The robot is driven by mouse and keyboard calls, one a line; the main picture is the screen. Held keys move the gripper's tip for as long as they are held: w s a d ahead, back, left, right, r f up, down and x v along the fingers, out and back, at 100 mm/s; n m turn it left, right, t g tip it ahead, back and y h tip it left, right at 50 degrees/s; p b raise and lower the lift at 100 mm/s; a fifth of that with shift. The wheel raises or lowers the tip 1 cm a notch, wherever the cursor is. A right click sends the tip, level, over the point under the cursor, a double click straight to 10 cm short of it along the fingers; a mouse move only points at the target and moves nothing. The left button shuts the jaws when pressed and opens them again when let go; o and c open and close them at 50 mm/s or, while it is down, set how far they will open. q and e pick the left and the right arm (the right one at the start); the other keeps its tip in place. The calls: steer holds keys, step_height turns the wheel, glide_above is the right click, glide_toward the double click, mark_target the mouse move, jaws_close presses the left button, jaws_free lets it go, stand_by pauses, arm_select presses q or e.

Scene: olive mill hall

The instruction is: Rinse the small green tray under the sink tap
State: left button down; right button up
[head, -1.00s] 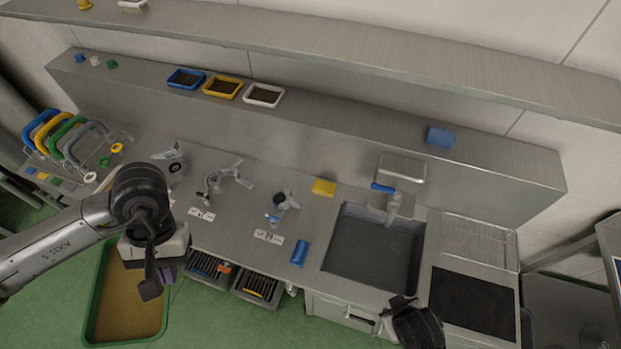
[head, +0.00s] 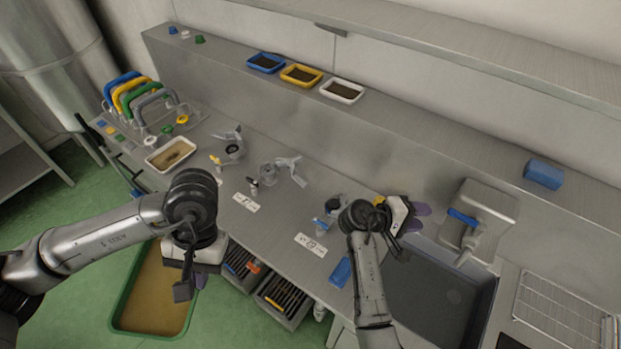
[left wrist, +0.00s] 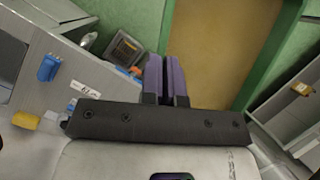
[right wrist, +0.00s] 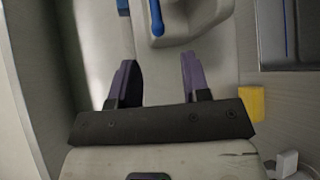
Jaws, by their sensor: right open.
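A green-rimmed arched item (head: 140,98) stands upright among blue, yellow and grey ones in the rack at the left; I cannot tell whether it is the small green tray. The sink (head: 425,300) is at the right, partly behind my right arm. The tap (head: 470,238) with its blue lever also shows in the right wrist view (right wrist: 155,18). My right gripper (head: 415,217) is open and empty, left of the tap; its fingers are apart (right wrist: 158,80). My left gripper (head: 185,288) points down in front of the counter; its fingers look closed together, empty (left wrist: 166,75).
A large green-rimmed tub (head: 122,312) lies on the floor. A pale tray with brownish contents (head: 150,160) sits on the counter. Blue (head: 281,67), yellow (head: 318,79) and white (head: 360,95) trays stand on the ledge. A yellow sponge (right wrist: 250,103) is beside my right gripper.

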mark_target(451, 215)
arm_select(q)
steer(key=shift+r+p, duration=0.8)
arm_select(e)
steer(key=x, duration=1.1)
steer(key=shift+w+d+r, duration=0.15)
steer(key=shift+d+r, duration=0.05)
steer(key=shift+d, duration=0.15)
jaws_close()
